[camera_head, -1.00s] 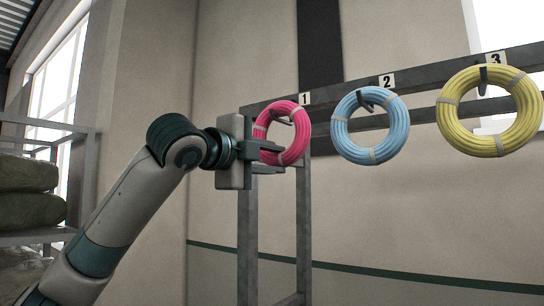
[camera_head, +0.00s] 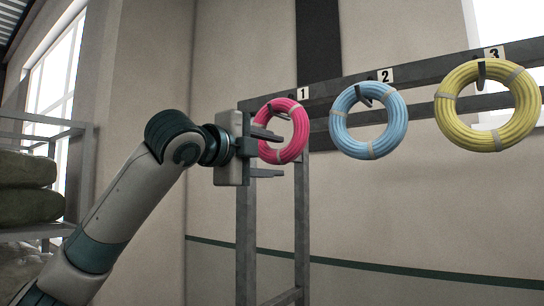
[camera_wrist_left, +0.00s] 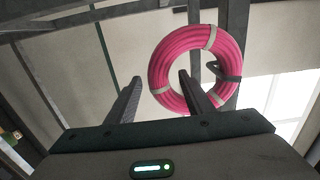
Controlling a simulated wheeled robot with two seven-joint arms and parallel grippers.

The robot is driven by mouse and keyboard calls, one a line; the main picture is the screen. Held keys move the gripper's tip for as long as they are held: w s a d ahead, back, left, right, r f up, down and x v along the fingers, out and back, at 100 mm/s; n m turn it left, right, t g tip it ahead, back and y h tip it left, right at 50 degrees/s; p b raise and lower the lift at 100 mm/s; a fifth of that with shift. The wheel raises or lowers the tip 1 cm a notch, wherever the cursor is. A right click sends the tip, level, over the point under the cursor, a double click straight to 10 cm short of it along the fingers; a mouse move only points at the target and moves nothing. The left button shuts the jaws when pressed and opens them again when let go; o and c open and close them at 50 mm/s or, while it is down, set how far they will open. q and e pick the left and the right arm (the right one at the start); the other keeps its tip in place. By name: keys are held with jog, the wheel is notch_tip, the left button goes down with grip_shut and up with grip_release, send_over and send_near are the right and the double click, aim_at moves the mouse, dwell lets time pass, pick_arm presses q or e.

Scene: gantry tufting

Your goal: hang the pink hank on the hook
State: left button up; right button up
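The pink hank (camera_head: 296,146) is a ring of pink cord with pale bands. It hangs on the dark hook (camera_head: 279,114) by the label 1 on the grey rail. My left gripper (camera_head: 282,155) is open at the hank's lower left, its upper finger overlapping the ring in the head view. In the left wrist view the pink hank (camera_wrist_left: 163,55) shows beyond the spread fingers (camera_wrist_left: 159,77), with the hook (camera_wrist_left: 222,72) passing through its opening. Whether a finger still touches the hank I cannot tell. My right gripper is not in view.
A blue hank (camera_head: 340,135) hangs by label 2 and a yellow hank (camera_head: 449,113) by label 3 on the same rail (camera_head: 432,75). A grey upright post (camera_head: 302,220) stands below the pink hank. A shelf with green bundles (camera_head: 25,206) is at the left.

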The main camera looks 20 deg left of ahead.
pick_arm(q)
jog(key=shift+s+a+f+b, duration=0.1)
jog(key=shift+s+a+b, duration=0.05)
jog(key=shift+s+b, duration=0.2)
jog(key=b+v, duration=0.7)
jog(key=v, duration=0.9)
jog(key=shift+s, duration=0.35)
jog(key=shift+w, duration=0.1)
